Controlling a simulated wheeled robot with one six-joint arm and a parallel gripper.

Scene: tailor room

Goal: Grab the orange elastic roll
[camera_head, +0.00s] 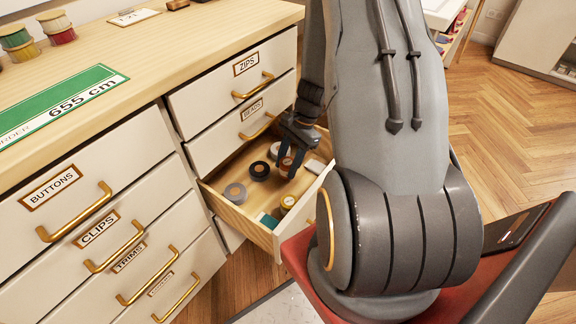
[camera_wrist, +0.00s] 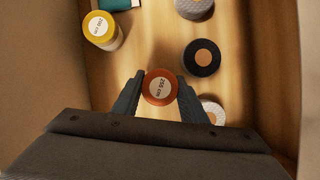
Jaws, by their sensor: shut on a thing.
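The orange elastic roll (camera_wrist: 160,88) has a white label on its top reading about 250 cm. In the wrist view it sits between the two fingers of my gripper (camera_wrist: 158,92), which are shut on it. In the head view my gripper (camera_head: 291,162) reaches down into the open drawer, and the roll (camera_head: 286,166) shows partly behind its fingers. The roll is still within the drawer area; I cannot tell whether it touches the drawer floor.
The open drawer (camera_head: 236,212) also holds a black roll (camera_wrist: 202,57), a yellow roll (camera_wrist: 101,30), a grey roll (camera_head: 235,193), a white-topped roll (camera_wrist: 212,111) and a teal item (camera_head: 269,221). Closed drawers (camera_head: 245,79) lie above. The drawer walls stand close around my gripper.

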